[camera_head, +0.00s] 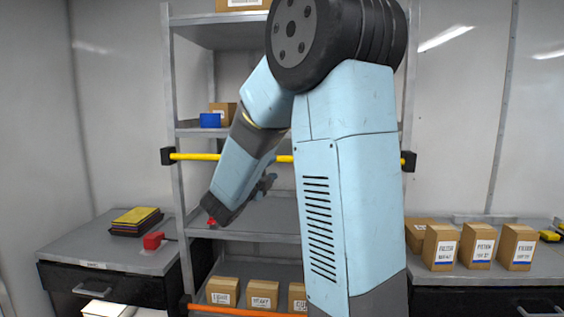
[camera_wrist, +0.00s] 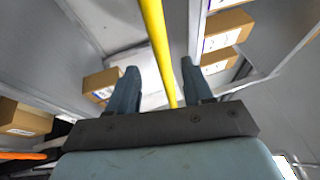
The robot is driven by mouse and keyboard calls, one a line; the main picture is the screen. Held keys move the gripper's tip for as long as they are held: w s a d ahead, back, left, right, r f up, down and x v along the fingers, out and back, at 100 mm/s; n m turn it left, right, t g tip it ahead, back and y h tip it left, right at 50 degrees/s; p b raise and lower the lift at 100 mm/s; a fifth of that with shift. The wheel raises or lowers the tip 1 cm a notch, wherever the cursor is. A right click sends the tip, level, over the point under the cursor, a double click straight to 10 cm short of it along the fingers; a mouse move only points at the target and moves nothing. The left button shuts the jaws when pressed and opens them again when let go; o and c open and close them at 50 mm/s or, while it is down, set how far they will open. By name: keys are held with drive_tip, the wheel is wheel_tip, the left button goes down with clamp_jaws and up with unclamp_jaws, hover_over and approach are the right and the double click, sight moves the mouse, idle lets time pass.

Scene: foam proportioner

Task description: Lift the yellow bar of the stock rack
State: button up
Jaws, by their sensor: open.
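The yellow bar (camera_head: 196,157) runs level across the front of the grey stock rack (camera_head: 182,225), between two black end brackets. My arm hides part of its middle and right side. My gripper (camera_head: 268,183) is partly hidden by my arm and appears a little below the bar. In the wrist view my gripper (camera_wrist: 159,66) is open, its two dark blue fingers apart with nothing clamped. The yellow bar (camera_wrist: 156,35) shows there in the gap between the fingers, running down to the palm edge. I cannot tell its depth from the fingers.
An orange bar (camera_head: 245,309) crosses the rack lower down, in front of cardboard boxes (camera_head: 262,295). A blue bin (camera_head: 210,120) sits on an upper shelf. Side counters stand left (camera_head: 105,245) and right (camera_head: 470,283), the right one bearing several boxes.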

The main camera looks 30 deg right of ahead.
sight(281, 161)
drive_tip(key=x, duration=0.8)
clamp_jaws()
idle(0.4)
